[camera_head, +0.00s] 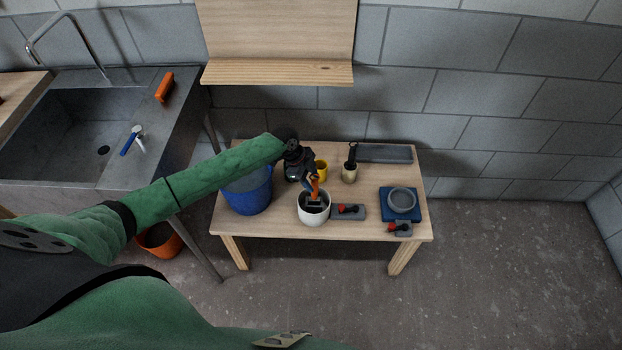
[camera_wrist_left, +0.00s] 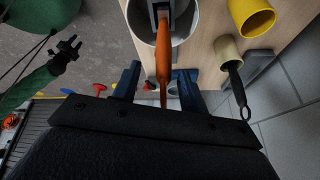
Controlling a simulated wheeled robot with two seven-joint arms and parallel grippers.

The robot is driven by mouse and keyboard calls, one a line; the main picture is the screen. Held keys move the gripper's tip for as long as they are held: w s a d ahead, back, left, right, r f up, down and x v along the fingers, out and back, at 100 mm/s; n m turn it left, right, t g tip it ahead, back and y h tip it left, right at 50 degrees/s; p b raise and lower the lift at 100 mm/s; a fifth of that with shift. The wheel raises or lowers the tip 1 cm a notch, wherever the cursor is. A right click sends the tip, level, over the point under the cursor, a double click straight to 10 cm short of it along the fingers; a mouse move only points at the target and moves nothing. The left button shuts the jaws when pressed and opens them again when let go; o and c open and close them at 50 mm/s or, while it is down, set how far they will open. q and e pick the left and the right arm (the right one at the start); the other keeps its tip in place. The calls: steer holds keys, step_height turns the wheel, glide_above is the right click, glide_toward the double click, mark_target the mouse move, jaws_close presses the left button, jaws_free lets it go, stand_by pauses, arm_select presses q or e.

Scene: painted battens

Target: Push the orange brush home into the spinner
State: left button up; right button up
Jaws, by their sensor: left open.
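The orange brush (camera_head: 316,188) stands handle up in the white round pot (camera_head: 314,214), which seems to be the spinner, on the wooden table. In the left wrist view the brush's orange handle (camera_wrist_left: 163,48) rises from its grey head inside the pot's rim (camera_wrist_left: 142,28). My left gripper (camera_head: 312,184) is just above the pot. In the wrist view its two fingers (camera_wrist_left: 158,85) are apart on either side of the handle, with gaps showing. How deep the brush sits is hard to tell. My right gripper (camera_wrist_left: 68,50) shows small at the wrist view's upper left.
A blue bucket (camera_head: 248,198) stands left of the pot, a yellow cup (camera_head: 321,168) behind it. A beige cup (camera_head: 349,174) holds a dark-handled tool.

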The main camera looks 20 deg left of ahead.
arm_select(q)
steer(key=shift+a+r, duration=0.2)
steer(key=shift+r, duration=0.1)
steer(key=b+v, duration=0.2)
steer(key=v, duration=0.5)
steer(key=shift+b, duration=0.3)
